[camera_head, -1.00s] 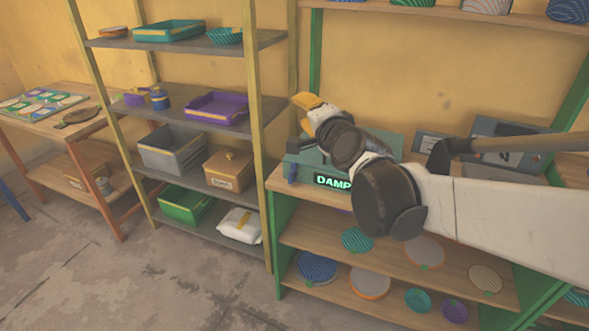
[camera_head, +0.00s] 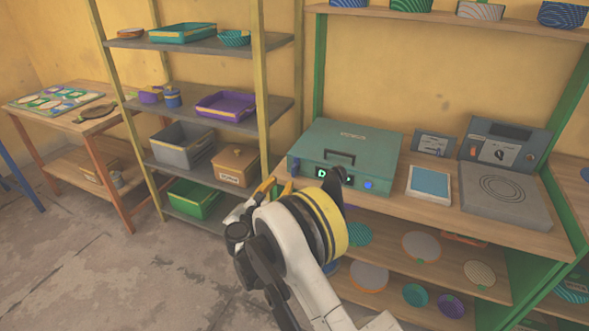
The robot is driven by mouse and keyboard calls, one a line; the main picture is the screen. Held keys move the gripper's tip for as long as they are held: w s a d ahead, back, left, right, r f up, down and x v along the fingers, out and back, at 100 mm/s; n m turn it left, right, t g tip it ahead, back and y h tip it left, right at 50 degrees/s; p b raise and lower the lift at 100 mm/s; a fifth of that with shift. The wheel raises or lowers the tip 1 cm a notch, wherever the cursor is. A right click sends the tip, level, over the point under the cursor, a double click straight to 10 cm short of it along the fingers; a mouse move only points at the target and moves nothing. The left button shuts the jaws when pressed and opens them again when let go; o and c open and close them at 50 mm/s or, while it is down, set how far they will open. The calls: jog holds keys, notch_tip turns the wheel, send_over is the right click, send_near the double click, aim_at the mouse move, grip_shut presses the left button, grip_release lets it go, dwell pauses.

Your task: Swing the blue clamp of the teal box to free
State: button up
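The teal box (camera_head: 362,148) stands shut on the wooden bench, with a dark handle on its lid. One blue clamp (camera_head: 368,185) shows low on the right of its front. Another small blue clamp (camera_head: 294,166) shows at the left end of the front. Its lit display (camera_head: 322,173) shows a "D"; the rest is hidden behind a dark part of my arm. My gripper (camera_head: 268,188), with yellow fingertips, is in front of and below the box's left front corner, near the left clamp. The finger gap is too small to judge, and I cannot tell if it touches anything.
A blue-topped pad (camera_head: 430,184), a grey plate unit (camera_head: 503,195) and a control panel (camera_head: 502,143) stand right of the box. The grey shelf rack (camera_head: 275,106) is close on the left. Discs lie on the shelf below.

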aim_at(293, 169)
jog(key=b+x, duration=0.3)
jog(key=x, duration=0.6)
jog(key=shift+f, duration=0.1)
jog(key=shift+w+d, duration=0.3)
jog(key=shift+w, duration=0.35)
grip_shut()
